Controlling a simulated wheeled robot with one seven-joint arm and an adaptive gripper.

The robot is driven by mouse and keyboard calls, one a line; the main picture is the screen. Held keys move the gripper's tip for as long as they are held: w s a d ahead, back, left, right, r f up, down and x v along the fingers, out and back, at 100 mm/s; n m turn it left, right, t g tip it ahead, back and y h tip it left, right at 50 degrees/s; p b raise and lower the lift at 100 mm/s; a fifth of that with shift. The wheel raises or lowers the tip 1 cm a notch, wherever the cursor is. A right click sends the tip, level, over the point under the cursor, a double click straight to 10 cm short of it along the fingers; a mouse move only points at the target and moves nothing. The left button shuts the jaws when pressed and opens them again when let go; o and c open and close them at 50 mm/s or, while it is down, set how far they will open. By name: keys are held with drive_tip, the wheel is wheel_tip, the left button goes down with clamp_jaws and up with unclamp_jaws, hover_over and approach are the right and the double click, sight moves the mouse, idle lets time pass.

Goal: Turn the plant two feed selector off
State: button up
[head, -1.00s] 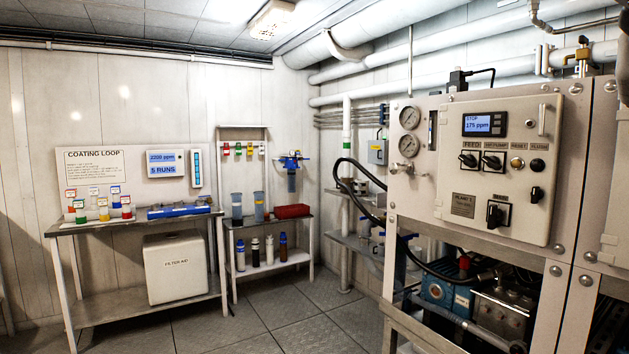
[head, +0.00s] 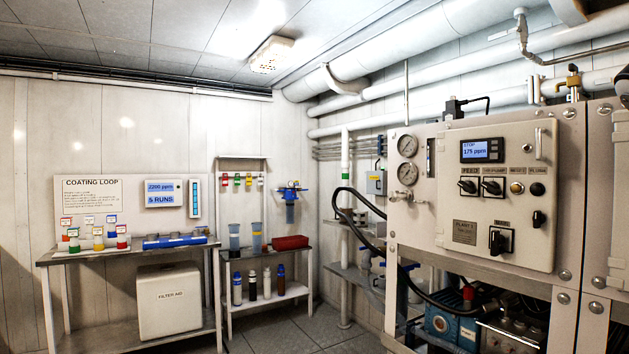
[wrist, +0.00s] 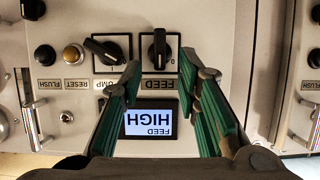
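In the wrist view, which is upside down, the black feed selector (wrist: 159,50) sits in a square frame above its FEED label. Its handle stands vertical in the picture. A display (wrist: 150,120) reading FEED HIGH is below it. My gripper (wrist: 161,72) is open and empty, its green-padded fingers pointing at the panel on either side of the feed selector. I cannot tell how far the fingertips are from the panel. My gripper is not in the head view. The head view shows a different panel, marked PLANT 1 (head: 466,232), with its display reading STOP 175 ppm.
In the wrist view, a pump selector (wrist: 106,48) with a slanted handle sits just left of the feed selector. The reset button (wrist: 73,54), flush button (wrist: 45,55) and a metal handle (wrist: 293,105) are nearby. In the head view, shelves (head: 130,252) stand at left.

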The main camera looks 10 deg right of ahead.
drive_tip(key=shift+w+d+f, duration=0.25)
drive_tip(key=shift+d, duration=0.35)
clamp_jaws()
drive_tip(key=shift+n+b, duration=0.3)
drive_tip(key=shift+b, duration=0.05)
drive_tip(key=n+g+h+b, duration=0.1)
drive_tip(key=n+b, duration=0.1)
drive_tip(key=w+n+g+h+b, duration=0.1)
drive_tip(key=n+b, duration=0.2)
drive_tip(key=f+n+g+h+b, duration=0.1)
drive_tip(key=n+g+b, duration=0.1)
drive_tip(key=b, duration=0.1)
drive_tip(key=shift+w+a+f+n, duration=0.1)
drive_tip(key=shift+w+a+n, duration=0.25)
drive_tip(key=shift+n, duration=0.05)
idle(0.4)
unclamp_jaws()
